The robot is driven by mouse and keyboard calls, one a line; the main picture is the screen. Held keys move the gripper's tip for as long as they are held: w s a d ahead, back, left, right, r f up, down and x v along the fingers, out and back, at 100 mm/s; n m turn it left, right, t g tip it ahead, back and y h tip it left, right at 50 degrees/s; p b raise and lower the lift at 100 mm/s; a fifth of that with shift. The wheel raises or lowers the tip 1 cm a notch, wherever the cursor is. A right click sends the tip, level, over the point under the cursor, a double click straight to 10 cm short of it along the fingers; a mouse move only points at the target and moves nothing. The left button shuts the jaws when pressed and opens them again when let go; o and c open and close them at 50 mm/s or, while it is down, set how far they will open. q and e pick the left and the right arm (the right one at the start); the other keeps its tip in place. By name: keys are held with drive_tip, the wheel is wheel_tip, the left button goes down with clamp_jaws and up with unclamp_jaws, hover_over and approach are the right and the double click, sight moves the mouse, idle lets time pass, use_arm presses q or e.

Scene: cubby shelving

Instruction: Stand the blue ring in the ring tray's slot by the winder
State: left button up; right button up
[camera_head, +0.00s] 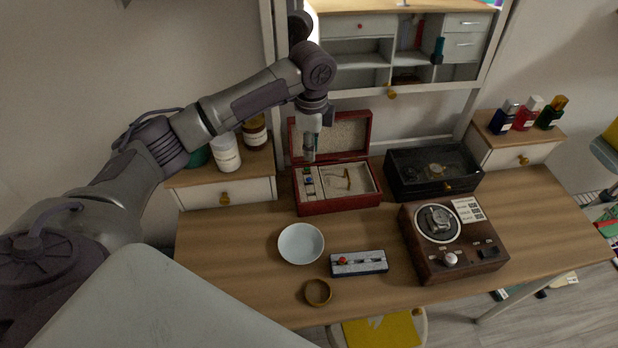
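The red jewelry box (338,203) stands open at the back of the table. In its left compartments are tiny items, one of them blue (308,181); it is too small to tell if it is the blue ring. My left gripper (309,156) points down just above that part of the box. Its fingers are too small and dark to tell if they are open or hold anything. The ring tray (372,264), grey with dark sides, lies at the front middle with a red-topped item near its left end. The wooden watch winder (430,262) stands right of it. My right gripper is not in view.
Jars (226,154) and bottles (525,114) stand on the side units. The table's left front is clear.

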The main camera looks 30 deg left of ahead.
use_arm(q)
hover_over(309, 178)
drive_tip(key=f, duration=0.5)
drive_tip(key=shift+w+d, duration=0.1)
drive_tip(key=shift+d, duration=0.1)
drive_tip(key=shift+a+f+p, duration=0.2)
drive_tip(key=shift+f+p, duration=0.5)
drive_tip(key=shift+f, duration=2.1)
drive_tip(key=shift+s, duration=0.2)
drive_tip(key=c, duration=0.4)
